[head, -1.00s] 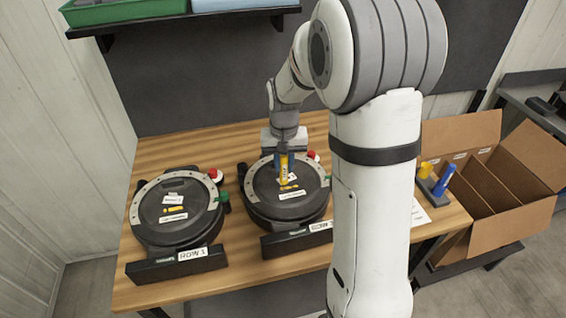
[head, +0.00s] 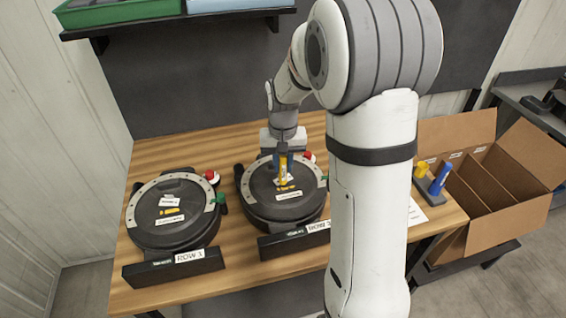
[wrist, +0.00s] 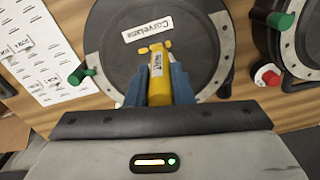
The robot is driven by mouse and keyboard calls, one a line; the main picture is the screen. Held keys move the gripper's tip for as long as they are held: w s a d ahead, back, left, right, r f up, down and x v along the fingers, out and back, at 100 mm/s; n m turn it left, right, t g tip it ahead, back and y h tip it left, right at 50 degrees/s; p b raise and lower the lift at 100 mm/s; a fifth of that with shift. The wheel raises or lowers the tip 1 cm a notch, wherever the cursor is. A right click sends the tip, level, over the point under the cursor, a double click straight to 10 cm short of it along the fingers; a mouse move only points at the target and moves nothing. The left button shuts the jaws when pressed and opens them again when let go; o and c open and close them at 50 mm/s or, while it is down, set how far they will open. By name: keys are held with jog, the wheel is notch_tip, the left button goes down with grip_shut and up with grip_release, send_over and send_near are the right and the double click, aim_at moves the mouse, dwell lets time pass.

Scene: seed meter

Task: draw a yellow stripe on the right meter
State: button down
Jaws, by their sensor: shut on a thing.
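The right meter (head: 258,206) is a round dark unit with a pale studded rim arc, in front of my arm in the head view. Its dark lid (wrist: 195,30) fills the upper middle of the wrist view. My gripper (head: 283,160) is over this lid, shut on a yellow marker (wrist: 159,88) with a white label. Yellow marks (wrist: 143,50) show on the lid just beyond the marker, near a white name label (wrist: 147,27). The marker hides part of them. I cannot tell whether its tip touches the lid.
The left meter (head: 150,232) has a yellow mark (head: 171,211) on its lid. Row signs (head: 172,264) stand in front of the meters. A marker stand (head: 430,195) with a yellow and a blue marker and an open cardboard box (head: 455,130) are at right.

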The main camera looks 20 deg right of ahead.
jog(key=shift+d, duration=1.65)
dwell(1.2)
notch_tip(320, 180, up, 6)
jog(key=p, duration=0.3)
jog(key=shift+p, duration=0.3)
dwell(0.3)
dwell(0.5)
